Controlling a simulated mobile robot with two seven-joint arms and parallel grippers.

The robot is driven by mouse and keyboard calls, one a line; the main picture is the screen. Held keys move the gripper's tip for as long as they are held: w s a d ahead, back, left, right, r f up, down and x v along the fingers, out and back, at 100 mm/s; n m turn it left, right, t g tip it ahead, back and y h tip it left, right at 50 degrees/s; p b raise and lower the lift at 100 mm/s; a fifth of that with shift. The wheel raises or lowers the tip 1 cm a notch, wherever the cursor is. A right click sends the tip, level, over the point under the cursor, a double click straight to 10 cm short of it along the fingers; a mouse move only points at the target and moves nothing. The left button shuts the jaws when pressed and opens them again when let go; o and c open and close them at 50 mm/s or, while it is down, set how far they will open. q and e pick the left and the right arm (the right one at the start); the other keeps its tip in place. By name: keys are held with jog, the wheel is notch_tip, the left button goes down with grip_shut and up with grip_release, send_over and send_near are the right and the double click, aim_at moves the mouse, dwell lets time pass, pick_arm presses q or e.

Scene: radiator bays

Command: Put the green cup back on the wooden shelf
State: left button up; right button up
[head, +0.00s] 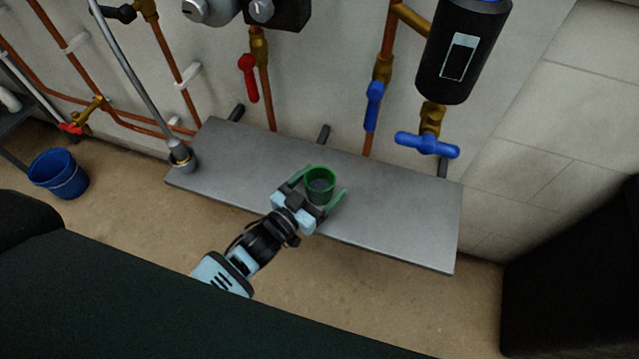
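The green cup (320,186) is upright at the front middle part of a flat grey shelf (400,218). The shelf looks like metal, not wood; no wooden shelf is in view. My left gripper (315,184) reaches in from the lower left. Its two green-tipped fingers lie on either side of the cup, and a small gap seems to show beside it, so the gripper looks open around the cup. Whether the cup rests on the shelf is hard to tell from above. My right gripper is not in view.
Copper pipes with a red lever (248,78), a blue lever (374,105) and a blue tap handle (427,144) run above the back edge. A blue bucket (59,173) stands on the floor at left.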

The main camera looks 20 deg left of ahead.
pick_arm(q)
jog(key=shift+r, duration=0.25)
jog(key=v, duration=1.2)
jog(key=shift+p, duration=0.45)
jog(key=s+f+n+g+y, duration=0.1)
jog(key=s+f+g, duration=0.1)
jog(key=s, duration=0.4)
jog(key=s+a+f+n+g+y, duration=0.1)
jog(key=s+f+g+y, duration=0.1)
jog(key=s+f, duration=0.3)
jog(key=shift+s, duration=0.6)
jog(key=shift+o, duration=0.5)
jog(key=s+f+g+y, duration=0.1)
jog(key=s+g, duration=0.2)
jog(key=s, duration=0.6)
jog(key=s+a+f+g+y, duration=0.1)
jog(key=s+f+g, duration=0.1)
jog(key=s, duration=0.8)
jog(key=shift+f+n+g, duration=0.2)
jog(key=shift+n+g, duration=0.2)
jog(key=shift+g, duration=0.2)
jog(key=shift+a, duration=0.1)
jog(key=shift+c, duration=0.3)
